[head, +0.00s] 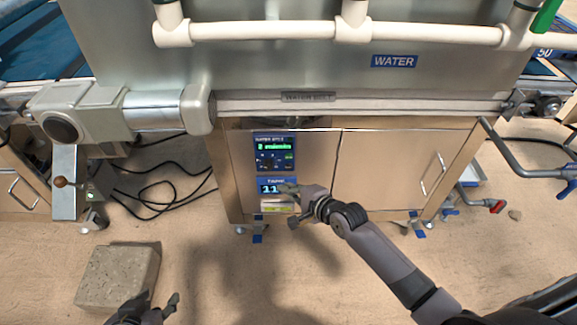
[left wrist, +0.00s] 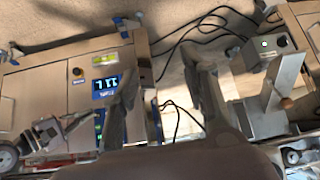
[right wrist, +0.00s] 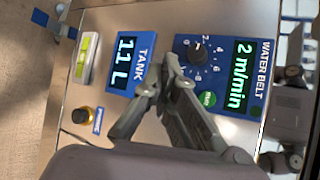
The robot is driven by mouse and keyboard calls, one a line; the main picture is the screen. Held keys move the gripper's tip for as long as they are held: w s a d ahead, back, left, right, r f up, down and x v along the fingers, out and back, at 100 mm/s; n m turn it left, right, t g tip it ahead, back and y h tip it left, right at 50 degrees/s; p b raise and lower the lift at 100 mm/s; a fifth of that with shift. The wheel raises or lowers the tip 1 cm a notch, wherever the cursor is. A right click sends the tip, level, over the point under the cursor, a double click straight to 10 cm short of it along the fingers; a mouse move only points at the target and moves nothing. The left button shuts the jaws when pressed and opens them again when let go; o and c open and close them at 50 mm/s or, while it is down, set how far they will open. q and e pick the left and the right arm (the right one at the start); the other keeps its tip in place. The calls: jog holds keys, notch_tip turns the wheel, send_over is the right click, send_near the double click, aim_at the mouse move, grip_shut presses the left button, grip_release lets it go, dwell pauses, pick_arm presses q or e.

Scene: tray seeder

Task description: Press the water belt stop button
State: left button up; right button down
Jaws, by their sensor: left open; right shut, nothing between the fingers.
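The blue water belt panel (head: 274,152) is on the steel cabinet front. In the right wrist view the panel (right wrist: 238,50) shows "2 m/min", a black dial (right wrist: 197,50) and a green button (right wrist: 208,99). I see no stop button; my right fingers cover part of the panel's lower edge. My right gripper (head: 284,188) is shut and empty in front of the cabinet, over the tank display area; its fingers also show in the right wrist view (right wrist: 160,82). My left gripper (head: 156,302) is open and empty, low on the left, away from the cabinet.
A pipe frame (head: 250,31) and WATER sign (head: 394,61) are above. A stone block (head: 118,277) and black cables (head: 160,195) lie on the floor at left.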

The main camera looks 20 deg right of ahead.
pick_arm(q)
jog(key=shift+s+a+f+g+y+p, duration=0.15)
jog(key=shift+s+a+f+g, duration=0.25)
jog(key=shift+s, duration=0.35)
jog(key=shift+s+a+f+g+y+p, duration=0.2)
jog(key=shift+s+g, duration=0.25)
jog(key=shift+s, duration=0.35)
jog(key=shift+s+a+f+g+h+p, duration=0.15)
jog(key=shift+s+f+g, duration=0.25)
jog(key=shift+s, duration=0.35)
pick_arm(e)
jog(key=shift+s+a, duration=0.2)
jog(key=shift+s, duration=0.35)
